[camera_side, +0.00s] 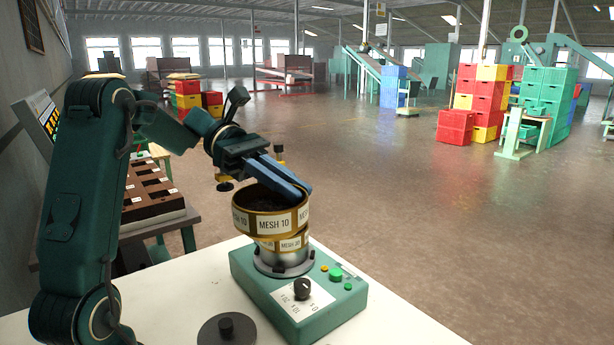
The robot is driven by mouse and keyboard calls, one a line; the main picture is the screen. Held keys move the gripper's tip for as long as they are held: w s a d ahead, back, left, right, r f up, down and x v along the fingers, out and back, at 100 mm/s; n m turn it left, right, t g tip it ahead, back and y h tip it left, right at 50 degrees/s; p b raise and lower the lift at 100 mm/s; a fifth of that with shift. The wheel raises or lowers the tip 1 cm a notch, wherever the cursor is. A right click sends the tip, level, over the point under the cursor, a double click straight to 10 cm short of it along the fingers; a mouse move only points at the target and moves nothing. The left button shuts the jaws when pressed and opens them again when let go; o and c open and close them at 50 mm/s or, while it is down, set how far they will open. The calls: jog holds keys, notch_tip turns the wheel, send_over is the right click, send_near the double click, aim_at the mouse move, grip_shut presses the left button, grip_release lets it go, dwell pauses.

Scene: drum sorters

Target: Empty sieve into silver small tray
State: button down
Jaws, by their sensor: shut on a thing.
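A brass sieve labelled MESH 10 (272,223) sits at the top, tilted slightly, over a second brass sieve (283,244) on the green shaker machine (318,311). Dark material shows inside the upper sieve. My gripper (302,192) reaches down from the upper left and is shut on the upper sieve's rim at its back right. Whether the upper sieve still touches the one below is hard to tell. I cannot make out a silver small tray in this view.
A dark round lid with a knob (226,329) lies on the white table (165,310) left of the shaker. A brown rack with labelled compartments (150,190) stands on a side table at the left. The table right of the shaker is clear.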

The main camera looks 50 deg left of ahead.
jog(key=shift+w+d+f+y, duration=0.1)
jog(key=shift+d+f+y, duration=0.45)
jog(key=shift+f, duration=1.65)
jog(key=shift+w+d+f+y, duration=0.15)
jog(key=shift+f+y, duration=0.7)
jog(key=shift+f, duration=1.3)
jog(key=shift+d+f+y, duration=0.35)
jog(key=shift+f+y, duration=0.35)
jog(key=shift+f, duration=1.5)
jog(key=w+d+m+g+y, duration=0.1)
jog(key=d+g+y, duration=0.1)
jog(key=d+y, duration=1)
jog(key=shift+w+m+g+y, duration=0.3)
jog(key=shift+w+m+y, duration=0.1)
jog(key=shift+y, duration=2.8)
jog(key=shift+s+d+r, duration=0.1)
